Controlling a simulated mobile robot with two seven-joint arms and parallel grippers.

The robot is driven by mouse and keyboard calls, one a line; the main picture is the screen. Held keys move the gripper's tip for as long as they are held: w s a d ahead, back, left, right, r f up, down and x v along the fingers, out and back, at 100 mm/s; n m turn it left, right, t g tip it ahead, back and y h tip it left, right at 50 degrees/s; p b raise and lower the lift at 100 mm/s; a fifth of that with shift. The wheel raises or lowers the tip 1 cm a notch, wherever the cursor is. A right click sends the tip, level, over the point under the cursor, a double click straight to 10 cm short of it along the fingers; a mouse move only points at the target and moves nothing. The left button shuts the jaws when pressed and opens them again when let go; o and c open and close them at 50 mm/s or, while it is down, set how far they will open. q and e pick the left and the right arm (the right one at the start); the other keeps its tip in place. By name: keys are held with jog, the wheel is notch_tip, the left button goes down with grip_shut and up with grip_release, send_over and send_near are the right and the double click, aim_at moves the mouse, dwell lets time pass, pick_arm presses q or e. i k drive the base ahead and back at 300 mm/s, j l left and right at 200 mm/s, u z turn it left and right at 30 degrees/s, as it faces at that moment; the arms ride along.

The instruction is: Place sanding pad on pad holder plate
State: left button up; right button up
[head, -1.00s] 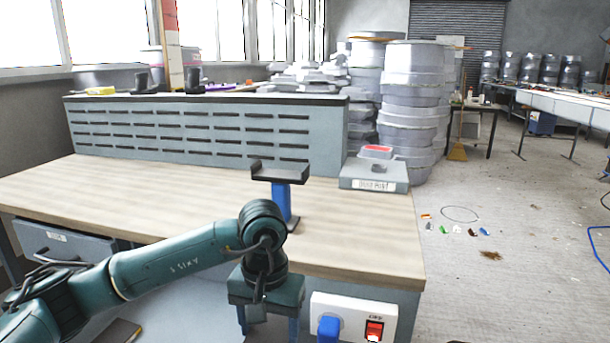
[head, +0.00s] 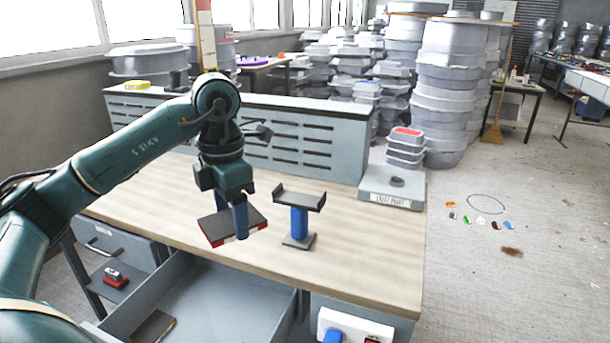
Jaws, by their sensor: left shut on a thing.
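My left gripper (head: 240,220) is shut on the sanding pad (head: 217,228), a flat dark rectangular block with red and white along its front edge. It holds the pad above the wooden bench top, apart from the holder. The pad holder plate (head: 299,197) is a dark plate with raised ends on a blue post with a dark square foot. It stands upright on the bench, just right of the pad, and its top is empty. The gripper's fingers partly cover the pad. My right gripper is not in view.
An open grey drawer (head: 216,311) juts out below the bench front. A labelled grey block (head: 391,187) sits at the bench's right end, with small stacked trays (head: 405,150) behind it. A slotted grey panel (head: 285,142) backs the bench. The front right bench top is clear.

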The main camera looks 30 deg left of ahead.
aim_at(299, 198)
jog(key=i, duration=0.85)
